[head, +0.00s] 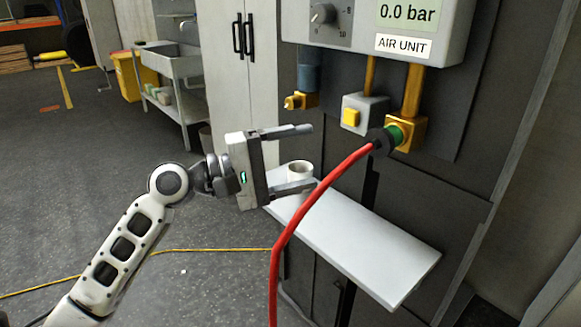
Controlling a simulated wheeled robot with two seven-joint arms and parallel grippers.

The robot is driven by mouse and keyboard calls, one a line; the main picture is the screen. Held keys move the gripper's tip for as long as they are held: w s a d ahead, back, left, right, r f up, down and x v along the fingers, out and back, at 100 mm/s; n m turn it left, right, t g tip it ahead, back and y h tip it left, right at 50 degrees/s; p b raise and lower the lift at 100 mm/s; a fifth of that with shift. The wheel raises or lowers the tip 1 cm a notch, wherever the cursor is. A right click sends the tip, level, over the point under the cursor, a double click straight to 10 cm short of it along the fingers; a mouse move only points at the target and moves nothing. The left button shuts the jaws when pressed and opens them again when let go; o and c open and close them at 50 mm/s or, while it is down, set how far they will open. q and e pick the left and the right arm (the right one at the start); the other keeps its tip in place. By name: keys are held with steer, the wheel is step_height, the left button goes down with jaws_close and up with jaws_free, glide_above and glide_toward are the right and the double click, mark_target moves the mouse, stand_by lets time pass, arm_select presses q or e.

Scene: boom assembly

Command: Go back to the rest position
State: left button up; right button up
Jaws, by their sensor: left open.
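My left gripper (301,159) comes in from the left on my white arm. It is open, its two fingers pointing right, with nothing between them. It hangs in front of the left part of a white shelf (370,250), to the left of a red hose (318,190). The hose's black end (379,141) meets a green ring (396,135) at a brass fitting (417,134) under the air unit (375,25), whose display reads 0.0 bar. My right gripper is not in view.
A white cup or roll (300,170) stands on the shelf behind the lower finger. A yellow button box (364,113) and a smaller brass fitting (298,101) sit on the panel. A yellow cable (200,250) crosses the floor.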

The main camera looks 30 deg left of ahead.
arm_select(q)
steer(key=shift+s+a, duration=0.4)
steer(key=shift+s, duration=0.05)
